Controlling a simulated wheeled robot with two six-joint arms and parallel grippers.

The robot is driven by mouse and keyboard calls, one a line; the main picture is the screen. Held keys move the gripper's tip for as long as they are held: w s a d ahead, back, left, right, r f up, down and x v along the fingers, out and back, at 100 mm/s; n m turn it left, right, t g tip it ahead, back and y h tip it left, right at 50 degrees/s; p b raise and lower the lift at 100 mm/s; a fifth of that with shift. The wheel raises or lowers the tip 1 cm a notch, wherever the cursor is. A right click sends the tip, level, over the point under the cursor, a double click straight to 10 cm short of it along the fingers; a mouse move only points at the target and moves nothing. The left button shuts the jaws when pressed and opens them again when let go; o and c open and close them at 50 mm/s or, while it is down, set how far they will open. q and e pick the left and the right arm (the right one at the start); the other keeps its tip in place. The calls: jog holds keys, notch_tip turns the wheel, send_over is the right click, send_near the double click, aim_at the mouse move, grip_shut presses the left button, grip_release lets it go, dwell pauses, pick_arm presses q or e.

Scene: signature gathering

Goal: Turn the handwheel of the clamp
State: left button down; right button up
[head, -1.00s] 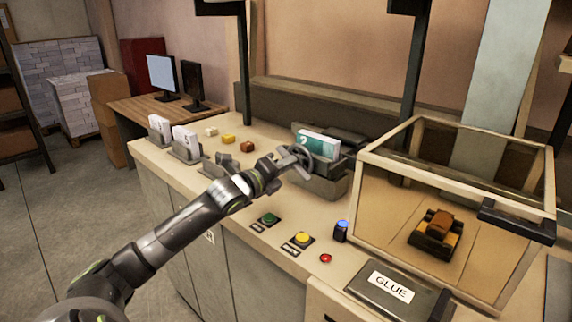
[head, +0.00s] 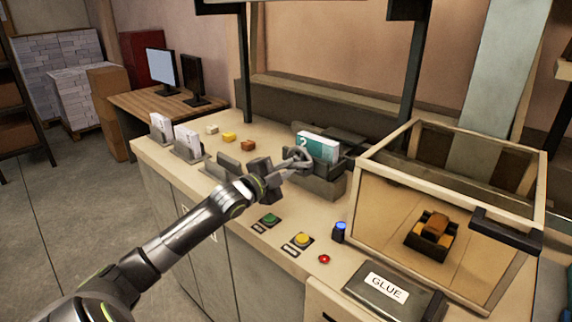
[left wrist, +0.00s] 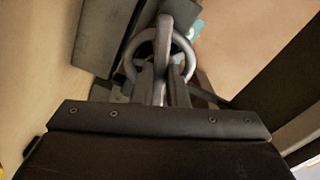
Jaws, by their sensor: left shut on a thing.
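The clamp (head: 322,184) is a dark grey block on the counter. A teal and white booklet marked 2 (head: 318,146) stands in it. The grey handwheel (head: 302,157) is on the clamp's near left side. My left gripper (head: 292,164) reaches it from the left and is shut on the handwheel. In the left wrist view the handwheel (left wrist: 186,42) shows as a ring with a bar across it, and the fingers (left wrist: 160,85) meet at its lower part. My right gripper is not in view.
Green (head: 270,220) and yellow (head: 302,241) buttons and a small blue-topped item (head: 340,232) lie on the counter in front. A glass-sided box (head: 450,200) and a GLUE unit (head: 388,288) stand at the right. White booklets in holders (head: 187,145) stand at the left.

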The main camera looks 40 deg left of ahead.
pick_arm(q)
jog(key=shift+f+n+p, duration=0.1)
jog(key=shift+n+p, duration=0.5)
jog(key=shift+n, duration=1)
jog(key=c, duration=1.4)
grip_release()
jog(key=shift+c, duration=0.2)
jog(key=shift+s, duration=0.1)
